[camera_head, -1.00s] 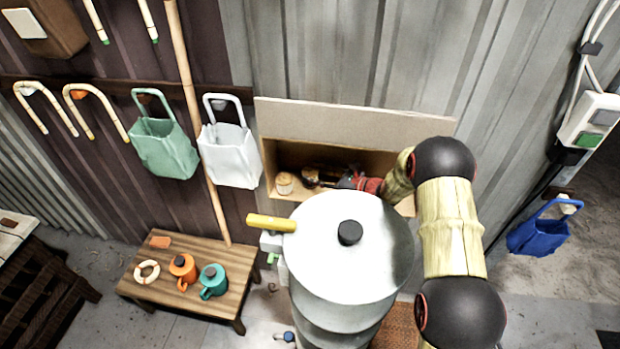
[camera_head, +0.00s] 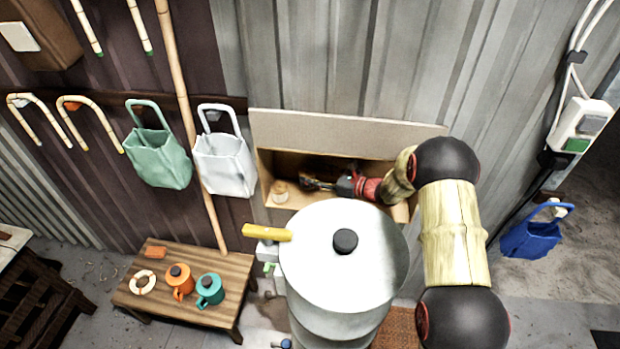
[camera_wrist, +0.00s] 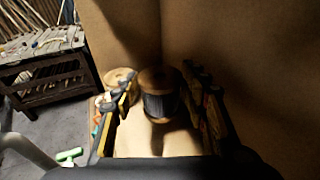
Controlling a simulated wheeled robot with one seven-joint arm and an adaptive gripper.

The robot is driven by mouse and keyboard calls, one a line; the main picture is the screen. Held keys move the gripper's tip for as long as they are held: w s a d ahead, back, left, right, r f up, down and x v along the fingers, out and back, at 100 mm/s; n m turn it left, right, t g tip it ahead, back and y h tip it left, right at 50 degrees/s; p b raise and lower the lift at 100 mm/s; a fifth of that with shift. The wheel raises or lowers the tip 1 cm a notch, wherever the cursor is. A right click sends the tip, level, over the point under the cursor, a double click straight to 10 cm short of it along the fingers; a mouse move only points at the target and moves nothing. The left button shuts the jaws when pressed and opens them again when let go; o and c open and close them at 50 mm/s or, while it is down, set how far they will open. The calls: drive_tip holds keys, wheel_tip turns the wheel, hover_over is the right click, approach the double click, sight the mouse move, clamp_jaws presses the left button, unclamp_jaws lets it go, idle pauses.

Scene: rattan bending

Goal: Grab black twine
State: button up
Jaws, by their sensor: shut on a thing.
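The black twine (camera_wrist: 160,104) is wound on a wooden spool with a round brown top. It stands upright between the fingers of my gripper (camera_wrist: 160,88) in the wrist view, near the box's inner corner. My gripper is shut on it. In the head view my gripper (camera_head: 312,183) reaches into the open wooden box from the right, and its fingers mostly hide the black spool.
A pale twine spool (camera_head: 279,191) stands just left of my gripper in the box (camera_head: 265,168); it also shows in the wrist view (camera_wrist: 118,78). A large metal drum (camera_head: 343,255) stands in front. The raised lid (camera_head: 345,132) is behind.

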drive_tip(key=f+v, duration=0.3)
drive_tip(key=v, duration=1.1)
drive_tip(key=d+f+p+v, duration=0.1)
drive_tip(key=f+v, duration=0.1)
drive_tip(key=v, duration=1.2)
drive_tip(key=f+v, duration=0.3)
drive_tip(key=v, duration=1.2)
drive_tip(key=shift+s+d+f, duration=0.4)
drive_tip(key=shift+f, duration=0.15)
